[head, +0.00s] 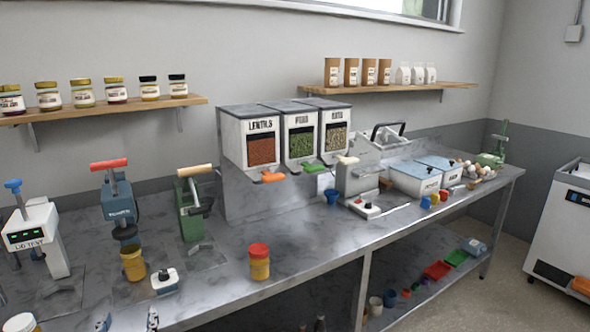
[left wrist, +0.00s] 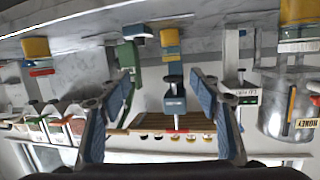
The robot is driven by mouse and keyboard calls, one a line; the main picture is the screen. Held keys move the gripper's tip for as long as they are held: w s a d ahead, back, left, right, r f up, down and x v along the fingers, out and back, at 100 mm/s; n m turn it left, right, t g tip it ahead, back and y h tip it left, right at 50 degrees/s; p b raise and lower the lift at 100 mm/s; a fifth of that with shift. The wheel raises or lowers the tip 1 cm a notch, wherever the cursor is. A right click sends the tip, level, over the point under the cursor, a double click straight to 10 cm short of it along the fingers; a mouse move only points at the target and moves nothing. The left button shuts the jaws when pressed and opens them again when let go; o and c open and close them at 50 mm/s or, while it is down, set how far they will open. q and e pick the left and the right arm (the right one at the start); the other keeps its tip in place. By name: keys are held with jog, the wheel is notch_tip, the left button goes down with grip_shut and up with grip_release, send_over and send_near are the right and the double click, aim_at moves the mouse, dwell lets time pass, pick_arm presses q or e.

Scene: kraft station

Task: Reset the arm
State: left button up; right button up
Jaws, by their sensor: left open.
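My left gripper (head: 128,322) shows only as fingertips at the bottom edge of the head view, over the front of the steel counter (head: 215,295). In the left wrist view, the left gripper (left wrist: 160,80) has its two blue-grey fingers spread wide with nothing between them. That view is upside down, and the blue press (left wrist: 174,100) shows beyond the gap. Two small dark tips at the bottom middle of the head view may be my right gripper (head: 311,325); too little shows to tell its state.
A yellow jar with a red lid (head: 259,265) stands near the front. Another yellow jar (head: 133,263) stands at the blue press (head: 118,205). A green press (head: 192,212), a lid tester (head: 38,238) and a small white switch box (head: 165,281) stand nearby. Dispensers (head: 250,140) line the back.

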pick_arm(q)
jog(key=s+d+f+m+g+h, duration=0.2)
jog(key=s+d+f+g, duration=0.25)
jog(key=s+f, duration=0.35)
jog(key=s+d+f+m+g+h, duration=0.25)
jog(key=s+d+f, duration=0.3)
jog(key=s, duration=0.55)
jog(key=s+d+f+m+g+h, duration=0.1)
jog(key=s+d+f+g, duration=0.35)
jog(key=s+f, duration=0.35)
jog(key=s+f+b, duration=0.2)
jog(key=f+b, duration=0.1)
jog(key=f, duration=1.3)
jog(key=s+f+b, duration=0.2)
jog(key=f, duration=1.3)
jog(key=s+a+f+g+b, duration=0.1)
jog(key=s+a+f+b, duration=0.2)
jog(key=s+f, duration=1.3)
notch_tip(320, 180, down, 4)
jog(key=shift+s+r+g+b, duration=0.25)
jog(key=shift+g+b, duration=0.1)
jog(key=shift+b, duration=0.2)
pick_arm(e)
notch_tip(320, 180, down, 9)
jog(key=shift+s+a, duration=0.15)
jog(key=shift+s, duration=0.15)
